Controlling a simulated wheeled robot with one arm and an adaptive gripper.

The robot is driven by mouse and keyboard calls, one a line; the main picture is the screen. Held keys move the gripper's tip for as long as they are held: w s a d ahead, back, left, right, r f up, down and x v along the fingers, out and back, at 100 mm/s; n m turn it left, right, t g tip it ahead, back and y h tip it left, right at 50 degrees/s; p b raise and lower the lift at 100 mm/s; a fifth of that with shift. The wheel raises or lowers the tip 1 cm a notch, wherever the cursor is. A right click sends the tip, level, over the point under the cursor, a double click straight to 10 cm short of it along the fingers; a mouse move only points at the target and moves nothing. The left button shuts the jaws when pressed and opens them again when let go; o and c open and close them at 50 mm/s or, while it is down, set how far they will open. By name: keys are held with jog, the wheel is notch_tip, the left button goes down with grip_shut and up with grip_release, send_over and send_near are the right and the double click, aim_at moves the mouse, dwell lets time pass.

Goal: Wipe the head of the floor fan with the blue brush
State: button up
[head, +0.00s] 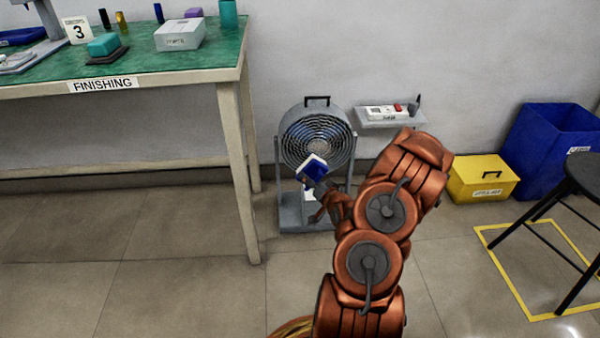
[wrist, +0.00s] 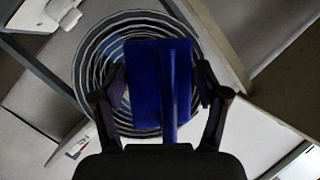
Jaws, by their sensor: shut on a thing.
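The floor fan (head: 317,140) stands on the floor against the wall, with a round grey head behind a ringed grille and a handle on top. My gripper (head: 320,186) is in front of the fan's lower part and is shut on the blue brush (head: 312,168). The brush shows a blue body and a pale face, and it overlaps the lower part of the grille. In the wrist view the blue brush (wrist: 160,85) sits between the two fingers, with the fan grille (wrist: 95,62) behind it. I cannot tell whether the brush touches the grille.
A green-topped bench (head: 150,62) labelled FINISHING stands at the left, its leg near the fan. A small wall shelf (head: 385,123) holds a white device right of the fan. A yellow box (head: 483,180), a blue bin (head: 548,140) and a dark stool (head: 575,200) stand at the right.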

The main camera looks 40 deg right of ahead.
jog(key=shift+w+d+b, duration=0.25)
jog(key=shift+w+d, duration=0.35)
jog(key=shift+w, duration=0.25)
jog(key=shift+w+d+b, duration=0.25)
jog(key=shift+w+d, duration=0.3)
jog(key=shift+w, duration=0.25)
jog(key=shift+w+d+b, duration=0.25)
jog(key=shift+w+d, duration=0.35)
jog(key=shift+w, duration=0.35)
jog(key=shift+w+d+p, duration=0.4)
jog(key=shift+w+d, duration=0.25)
jog(key=shift+w, duration=0.1)
jog(key=shift+s+d, duration=0.1)
jog(key=shift+d, duration=0.05)
jog(key=s+d+p, duration=0.6)
jog(key=d+p, duration=0.2)
jog(key=p, duration=0.1)
jog(key=shift+s+d+r, duration=0.2)
jog(key=shift+d, duration=0.15)
dwell(0.3)
